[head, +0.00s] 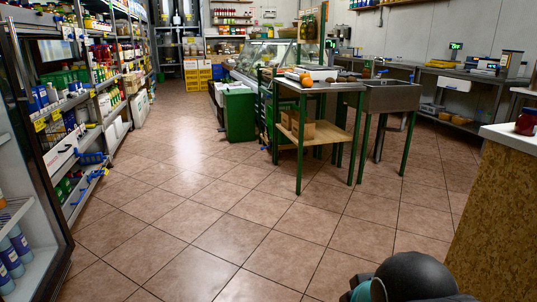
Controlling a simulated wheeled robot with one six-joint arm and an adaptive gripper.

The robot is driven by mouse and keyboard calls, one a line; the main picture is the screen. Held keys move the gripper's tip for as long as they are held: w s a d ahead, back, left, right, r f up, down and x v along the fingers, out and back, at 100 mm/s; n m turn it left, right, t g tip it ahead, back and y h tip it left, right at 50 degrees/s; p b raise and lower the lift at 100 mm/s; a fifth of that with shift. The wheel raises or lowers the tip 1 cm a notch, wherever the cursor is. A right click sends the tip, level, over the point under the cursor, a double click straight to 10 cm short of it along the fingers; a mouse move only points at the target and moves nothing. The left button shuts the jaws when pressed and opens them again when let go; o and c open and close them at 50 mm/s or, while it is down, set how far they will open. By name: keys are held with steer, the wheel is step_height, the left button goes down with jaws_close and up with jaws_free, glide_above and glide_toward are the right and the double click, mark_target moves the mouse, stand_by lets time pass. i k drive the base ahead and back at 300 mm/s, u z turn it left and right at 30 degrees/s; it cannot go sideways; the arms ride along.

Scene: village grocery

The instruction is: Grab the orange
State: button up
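A small round orange-coloured thing (306,80), likely the orange, sits on the far table with green legs (318,88), near its left part. It is small in the picture, and its exact outline is hard to tell. It lies beside a pale flat object, perhaps a scale or tray (318,73). Dark and teal parts of my arm show at the bottom edge, right of the middle. My gripper is not visible, far from the table in any case as nothing of mine is near it.
Stocked shelves (100,110) line the left. A green bin (239,114) stands left of the table, a metal sink (392,97) to its right. A cork-sided counter (495,210) with a red jar (526,122) is close at right. The tiled floor (190,220) between is clear.

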mark_target(308, 82)
steer(key=z, duration=0.25)
steer(key=i, duration=3.85)
steer(key=u, duration=0.1)
